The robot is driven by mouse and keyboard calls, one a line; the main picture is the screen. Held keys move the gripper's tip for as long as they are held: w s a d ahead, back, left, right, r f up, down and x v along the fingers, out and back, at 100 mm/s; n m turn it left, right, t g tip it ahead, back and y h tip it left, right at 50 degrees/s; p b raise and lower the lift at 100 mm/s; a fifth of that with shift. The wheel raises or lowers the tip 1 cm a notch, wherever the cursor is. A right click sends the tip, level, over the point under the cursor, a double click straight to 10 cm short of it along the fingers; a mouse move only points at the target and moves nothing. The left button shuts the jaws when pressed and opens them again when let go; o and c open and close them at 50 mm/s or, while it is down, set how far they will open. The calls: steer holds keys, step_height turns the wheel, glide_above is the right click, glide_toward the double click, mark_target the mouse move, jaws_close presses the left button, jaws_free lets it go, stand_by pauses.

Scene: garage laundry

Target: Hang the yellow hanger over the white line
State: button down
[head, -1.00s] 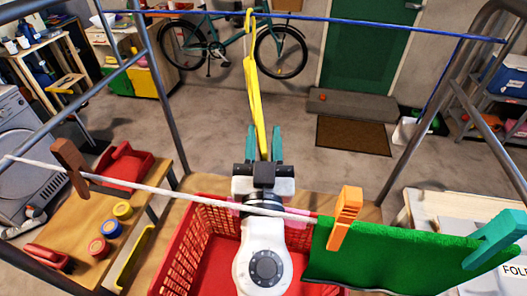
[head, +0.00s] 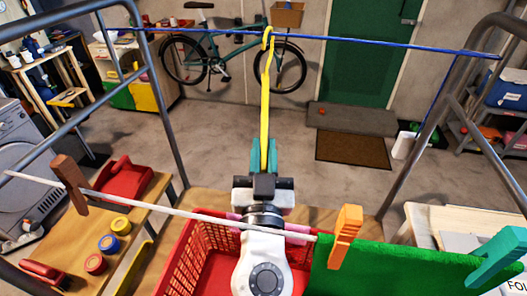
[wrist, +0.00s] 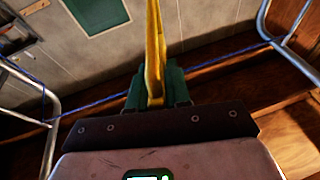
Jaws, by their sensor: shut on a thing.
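The yellow hanger (head: 265,100) stands nearly upright in the middle of the head view, seen almost edge-on, with its hook at the top. My gripper (head: 264,158) is shut on its lower end. In the wrist view the hanger (wrist: 154,45) rises from between the teal fingers of my gripper (wrist: 157,88). The white line (head: 150,208) crosses the near part of the head view, passing over my arm. The hanger is beyond the white line. Its hook overlaps the farther blue line in the picture; I cannot tell whether they touch.
The blue line (head: 380,43) runs between grey metal frames. A green cloth (head: 390,265) hangs at the right of the white line with an orange peg (head: 345,235) and a teal peg (head: 497,255). A brown peg (head: 70,182) is at left. A red basket (head: 190,262) stands below.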

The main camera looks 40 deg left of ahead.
steer(key=shift+r+p, duration=0.85)
steer(key=shift+r, duration=0.45)
steer(key=shift+r+b, duration=0.35)
steer(key=shift+r, duration=0.6)
